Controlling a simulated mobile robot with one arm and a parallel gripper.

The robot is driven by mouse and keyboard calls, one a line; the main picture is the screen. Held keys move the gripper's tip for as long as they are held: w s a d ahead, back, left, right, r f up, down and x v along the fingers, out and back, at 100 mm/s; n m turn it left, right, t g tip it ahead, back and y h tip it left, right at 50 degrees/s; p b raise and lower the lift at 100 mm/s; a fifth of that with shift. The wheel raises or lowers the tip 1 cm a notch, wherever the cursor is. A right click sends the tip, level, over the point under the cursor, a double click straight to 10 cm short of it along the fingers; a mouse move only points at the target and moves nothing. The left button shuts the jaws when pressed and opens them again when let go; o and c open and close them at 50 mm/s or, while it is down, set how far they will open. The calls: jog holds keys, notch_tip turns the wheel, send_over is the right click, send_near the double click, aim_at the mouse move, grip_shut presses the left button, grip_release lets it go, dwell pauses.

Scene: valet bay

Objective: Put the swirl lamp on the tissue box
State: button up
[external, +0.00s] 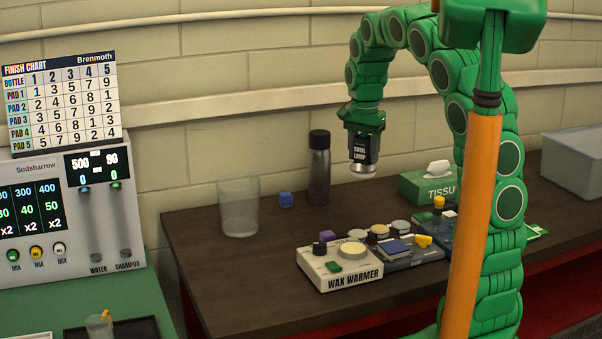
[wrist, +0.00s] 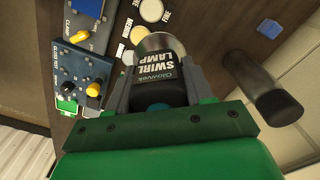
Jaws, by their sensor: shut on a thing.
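The swirl lamp (external: 362,150) is a black cylinder with a silver end and white lettering. It hangs silver end down, well above the dark table. My gripper (external: 364,138) is shut on it. In the wrist view the swirl lamp (wrist: 165,68) sits between the two fingers of my gripper (wrist: 160,85). The tissue box (external: 415,188) is green with white lettering and a white tissue sticking out of its top. It stands on the table to the right of and below the lamp, partly behind other devices and near my arm. I cannot make it out in the wrist view.
A dark bottle (external: 319,166) stands left of the lamp, with a blue cube (external: 286,199) and clear cup (external: 239,207) farther left. The wax warmer (external: 340,268) and small control panels (external: 405,251) crowd the front. A grey bin (external: 577,165) is at the right.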

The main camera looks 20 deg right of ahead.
jog(key=w+d+m, duration=0.1)
jog(key=d, duration=0.4)
jog(key=w+d+r+m, duration=0.1)
jog(key=d, duration=0.4)
jog(key=d+m, duration=0.2)
jog(key=d, duration=0.3)
jog(key=shift+w+r, duration=0.25)
jog(key=shift+w, duration=0.15)
jog(key=s+d+m, duration=0.2)
jog(key=d+m, duration=0.1)
jog(key=d, duration=1.1)
send_over(438, 174)
jog(key=shift+f, duration=4.6)
jog(key=shift+s+a+f, duration=0.1)
jog(key=shift+f, duration=1.3)
jog(key=shift+f, duration=0.15)
jog(key=o, duration=1.1)
jog(key=shift+o, duration=0.2)
